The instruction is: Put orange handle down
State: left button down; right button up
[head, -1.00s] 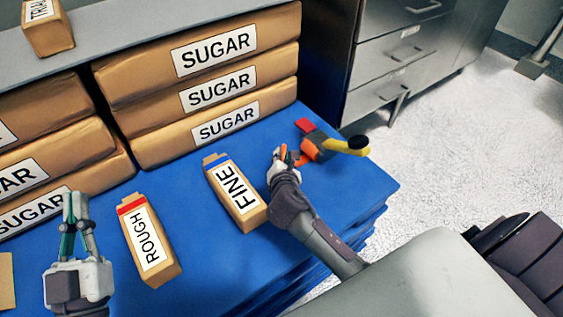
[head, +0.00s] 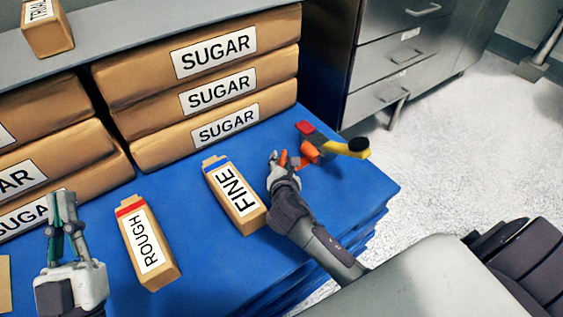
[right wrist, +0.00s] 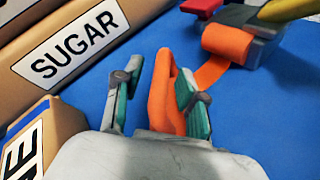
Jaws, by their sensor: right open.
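The orange handle (right wrist: 163,98) stands between the fingers of my right gripper (right wrist: 155,85) in the right wrist view. It lies close against the right-hand finger, with a gap to the left-hand finger. My right gripper (head: 277,160) is open, low over the blue surface. An orange strip joins the handle to an orange part (right wrist: 228,43) of a grey device with red and yellow pieces. In the head view the device (head: 318,140) lies right of the gripper. My left gripper (head: 60,196) is at the lower left, apart from everything; its finger gap is unclear.
Stacked SUGAR bags (head: 195,95) line the back. The blue surface (head: 365,190) is clear at front right, near its edge.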

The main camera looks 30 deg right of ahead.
aim_at(282, 164)
jog(key=shift+r, duration=0.15)
jog(key=p+v, duration=0.2)
jog(key=v, duration=0.4)
pick_arm(q)
notch_tip(282, 164, down, 14)
jog(key=w+a+g+y+p, duration=0.1)
jog(key=g+y, duration=0.2)
jog(key=g, duration=0.6)
jog(key=shift+w+a+g+p, duration=0.3)
jog(key=shift+w+a+p, duration=0.05)
jog(key=shift+w, duration=0.05)
pick_arm(e)
jog(key=s+a+r+m+y, duration=0.4)
jog(key=r+m, duration=0.2)
jog(key=m, duration=0.4)
jog(key=s+a+r+m+t+y, duration=0.1)
jog(key=s+a+r+m+y, duration=0.4)
jog(key=m, duration=0.6)
jog(key=shift+a+r+t, duration=0.2)
jog(key=shift+r+t, duration=0.1)
jog(key=shift+r, duration=0.45)
pick_arm(q)
jog(key=shift+s, duration=0.1)
pick_arm(e)
jog(key=shift+s, duration=0.15)
